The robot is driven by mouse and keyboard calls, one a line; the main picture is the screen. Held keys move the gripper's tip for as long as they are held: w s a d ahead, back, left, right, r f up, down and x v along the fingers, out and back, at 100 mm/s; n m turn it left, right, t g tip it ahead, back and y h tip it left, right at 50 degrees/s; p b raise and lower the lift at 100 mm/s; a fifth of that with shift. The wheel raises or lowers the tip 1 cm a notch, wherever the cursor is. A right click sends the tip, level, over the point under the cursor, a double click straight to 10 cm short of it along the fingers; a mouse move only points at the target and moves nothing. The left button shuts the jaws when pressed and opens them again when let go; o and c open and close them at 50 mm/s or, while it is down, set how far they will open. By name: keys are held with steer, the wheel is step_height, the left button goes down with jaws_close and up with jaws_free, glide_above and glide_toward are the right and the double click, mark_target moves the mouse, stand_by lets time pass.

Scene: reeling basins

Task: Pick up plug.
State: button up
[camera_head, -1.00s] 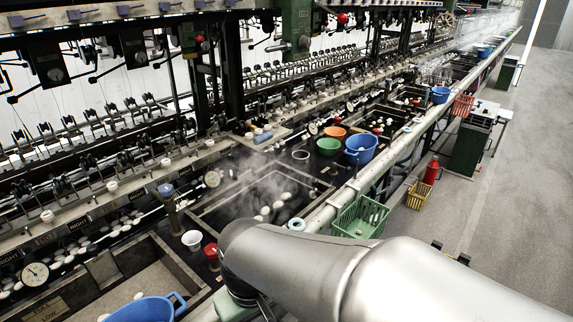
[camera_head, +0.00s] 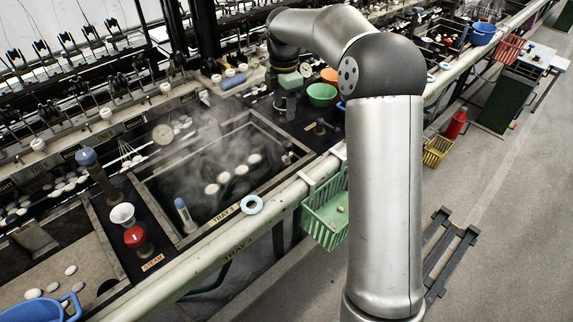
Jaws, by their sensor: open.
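My gripper (camera_head: 286,108) hangs pointing down at the end of my arm, over the dark ledge beyond the far right corner of the steaming basin (camera_head: 165,205). It is small in this view; its jaws are open, and I see nothing held in them. I cannot tell for sure which thing is the plug. A small dark knobbed piece (camera_head: 320,127) stands on the ledge to the right of my gripper, apart from it. Another small fitting (camera_head: 288,157) sits at the basin's right end, nearer the camera. My arm hides part of the bench behind it.
Green (camera_head: 321,94) and orange (camera_head: 329,75) bowls stand close right of my gripper. A pale blue ring (camera_head: 252,204) and green basket (camera_head: 328,215) are at the front rail.

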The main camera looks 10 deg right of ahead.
mark_target(288, 142)
step_height(288, 142, down, 10)
steer(key=shift+d+f+p, duration=0.15)
steer(key=shift+p, duration=0.3)
steer(key=shift+s+d+f+p, duration=0.1)
steer(key=shift+f+p, duration=0.1)
steer(key=shift+f, duration=0.7)
steer(key=shift+d+f+p, duration=0.15)
steer(key=shift+f+p, duration=0.1)
steer(key=shift+f, duration=0.6)
steer(key=shift+s+d+f+p, duration=0.1)
steer(key=shift+f+p, duration=0.1)
steer(key=shift+f, duration=0.7)
jaws_close()
